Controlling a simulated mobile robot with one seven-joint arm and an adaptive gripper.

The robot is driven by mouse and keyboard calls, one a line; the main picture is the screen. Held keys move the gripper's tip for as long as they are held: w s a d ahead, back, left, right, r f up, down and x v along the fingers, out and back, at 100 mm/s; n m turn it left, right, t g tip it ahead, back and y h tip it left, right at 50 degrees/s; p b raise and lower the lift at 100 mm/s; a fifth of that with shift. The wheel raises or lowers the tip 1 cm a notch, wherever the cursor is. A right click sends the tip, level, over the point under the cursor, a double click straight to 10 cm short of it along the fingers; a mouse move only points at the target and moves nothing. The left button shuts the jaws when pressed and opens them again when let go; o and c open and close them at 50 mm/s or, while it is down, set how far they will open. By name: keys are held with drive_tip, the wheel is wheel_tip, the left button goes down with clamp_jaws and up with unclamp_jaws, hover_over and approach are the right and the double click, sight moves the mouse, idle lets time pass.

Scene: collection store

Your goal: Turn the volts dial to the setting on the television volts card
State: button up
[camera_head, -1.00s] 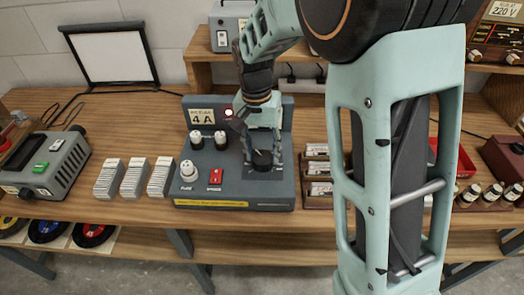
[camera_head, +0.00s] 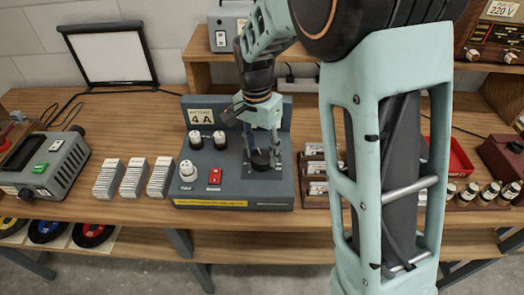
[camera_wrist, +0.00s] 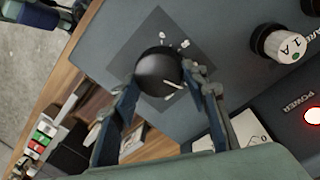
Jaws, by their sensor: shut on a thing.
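The black round dial (camera_wrist: 158,66) sits on a dark square plate on the grey test unit (camera_head: 232,170). A pale pointer line shows on the dial, with small white marks around it that I cannot read. My gripper (camera_wrist: 166,90) has a finger on either side of the dial and is shut on it. In the head view my gripper (camera_head: 262,152) points down over the dial, which it mostly hides. A card reading 220 V (camera_head: 502,9) shows at the upper right on a brown set; its top line is unclear. A 4 A card (camera_head: 201,115) stands on the test unit's back panel.
The unit also carries two white-capped fuse holders (camera_head: 196,140), a white knob (camera_head: 187,171) and a red power switch (camera_head: 215,176). Card stacks (camera_head: 133,177) stand to its left. A box of cards (camera_head: 315,168) stands close to its right.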

sight(259, 154)
drive_tip(key=o, duration=1.2)
drive_tip(key=shift+c, duration=0.2)
drive_tip(key=shift+r, duration=0.1)
wheel_tip(259, 154, up, 12)
drive_tip(key=shift+w+a, duration=0.25)
drive_tip(key=shift+a, duration=0.15)
